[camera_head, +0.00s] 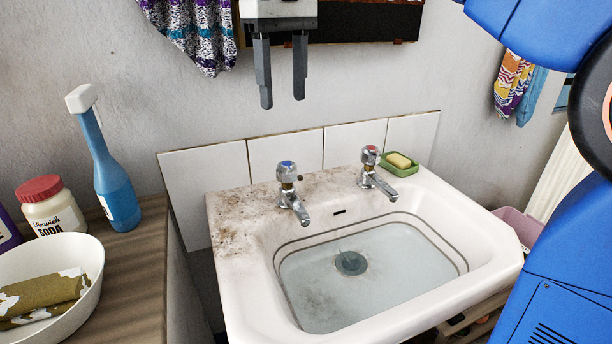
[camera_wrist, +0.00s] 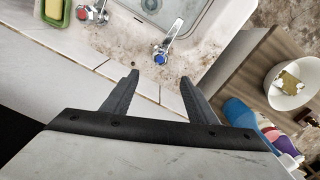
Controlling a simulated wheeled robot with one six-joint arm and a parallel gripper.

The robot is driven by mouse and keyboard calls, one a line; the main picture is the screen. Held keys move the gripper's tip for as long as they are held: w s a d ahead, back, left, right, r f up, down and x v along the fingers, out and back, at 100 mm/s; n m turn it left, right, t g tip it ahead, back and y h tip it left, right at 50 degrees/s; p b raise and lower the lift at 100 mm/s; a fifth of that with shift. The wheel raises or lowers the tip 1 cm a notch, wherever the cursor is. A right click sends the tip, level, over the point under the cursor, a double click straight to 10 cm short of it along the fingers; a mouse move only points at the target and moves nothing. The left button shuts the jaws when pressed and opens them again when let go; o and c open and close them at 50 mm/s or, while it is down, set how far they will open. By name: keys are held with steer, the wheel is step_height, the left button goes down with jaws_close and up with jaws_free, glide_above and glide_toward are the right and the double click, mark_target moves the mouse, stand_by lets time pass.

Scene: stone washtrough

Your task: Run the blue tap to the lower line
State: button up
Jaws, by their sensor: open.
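The white basin (camera_head: 235,290) has two chrome taps on its stained back ledge. The blue-capped tap (camera_head: 287,172) is the left one in the head view; its blue cap also shows in the wrist view (camera_wrist: 161,58). Dark lines (camera_head: 300,240) run round the inner wall. Clear, slightly murky water (camera_head: 400,262) appears to lie in the bowl, below the upper line; its exact height against the lower line is hard to tell. No stream shows at the spout. My gripper (camera_head: 282,98) is open and empty, above the blue tap, fingers pointing down, apart from it. It also shows in the wrist view (camera_wrist: 159,76).
The red-capped tap (camera_head: 370,155) stands to the right, beside a green soap dish (camera_head: 403,168) with yellow soap. Tiles (camera_head: 205,180) back the basin.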

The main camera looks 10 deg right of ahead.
mark_target(286, 163)
step_height(286, 163, down, 16)
steer(key=shift+r, duration=0.2)
stand_by(0.4)
